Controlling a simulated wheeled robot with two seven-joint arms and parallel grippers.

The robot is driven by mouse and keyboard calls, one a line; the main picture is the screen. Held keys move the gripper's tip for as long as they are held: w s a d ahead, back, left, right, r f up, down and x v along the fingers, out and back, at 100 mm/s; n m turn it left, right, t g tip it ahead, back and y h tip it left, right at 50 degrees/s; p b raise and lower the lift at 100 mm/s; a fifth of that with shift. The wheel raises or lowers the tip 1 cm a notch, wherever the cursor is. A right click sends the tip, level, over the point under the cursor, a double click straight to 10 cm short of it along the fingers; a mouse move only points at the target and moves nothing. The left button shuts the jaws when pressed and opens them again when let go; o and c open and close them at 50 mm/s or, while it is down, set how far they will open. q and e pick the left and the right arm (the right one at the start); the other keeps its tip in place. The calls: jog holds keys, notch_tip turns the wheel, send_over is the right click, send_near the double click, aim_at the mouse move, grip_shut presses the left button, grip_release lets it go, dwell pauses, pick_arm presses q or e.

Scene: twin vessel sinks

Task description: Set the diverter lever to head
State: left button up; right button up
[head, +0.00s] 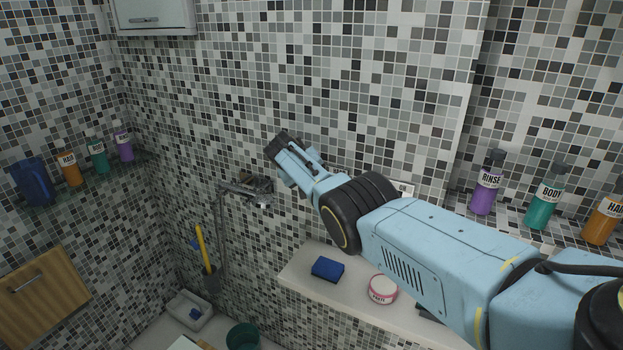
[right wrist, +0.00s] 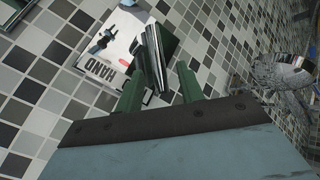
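In the right wrist view a white plate (right wrist: 118,62) on the tiled wall is lettered HAND, upside down in this picture. A small dark lever (right wrist: 101,42) with a bluish part shows on it. The plate's upper part is cut by the picture edge and its right side lies behind my fingers. My right gripper (right wrist: 154,62) has its finger pads together with nothing seen between them, beside the plate; contact cannot be told. In the head view the right gripper (head: 283,147) is near the wall, and the lever is not visible. My left gripper is not in view.
A chrome shower fitting (head: 256,190) with hose is on the wall left of my gripper. A ledge (head: 310,265) below holds a blue sponge (head: 327,268) and a pink-and-white jar (head: 383,289). Several bottles stand on the right shelf, and others on the left shelf.

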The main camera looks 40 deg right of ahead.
jog(key=p+v, duration=0.2)
jog(key=v, duration=1.1)
jog(key=shift+a+p, duration=0.2)
jog(key=shift+p, duration=0.1)
jog(key=shift+r, duration=0.15)
